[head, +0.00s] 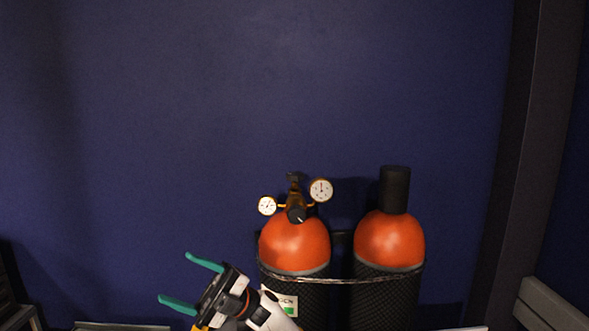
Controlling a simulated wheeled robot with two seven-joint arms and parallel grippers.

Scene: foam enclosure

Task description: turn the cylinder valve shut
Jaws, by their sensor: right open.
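Two gas cylinders with orange tops and dark mesh-covered bodies stand side by side against the wall. The left cylinder (296,245) carries a brass valve and regulator (295,190) with two round white gauges and a dark knob (297,213). The right cylinder (390,242) has a black cap (394,190) on top. My right gripper (190,283) has teal fingers, spread apart with nothing between them. It is left of and lower than the valve, apart from it, pointing left. My left gripper is out of view.
A chain (340,279) runs across the front of both cylinders. A dark blue wall (180,120) is behind. A dark post (530,150) stands at the right, with a grey ledge (550,305) beside it. The space above and left of the valve looks clear.

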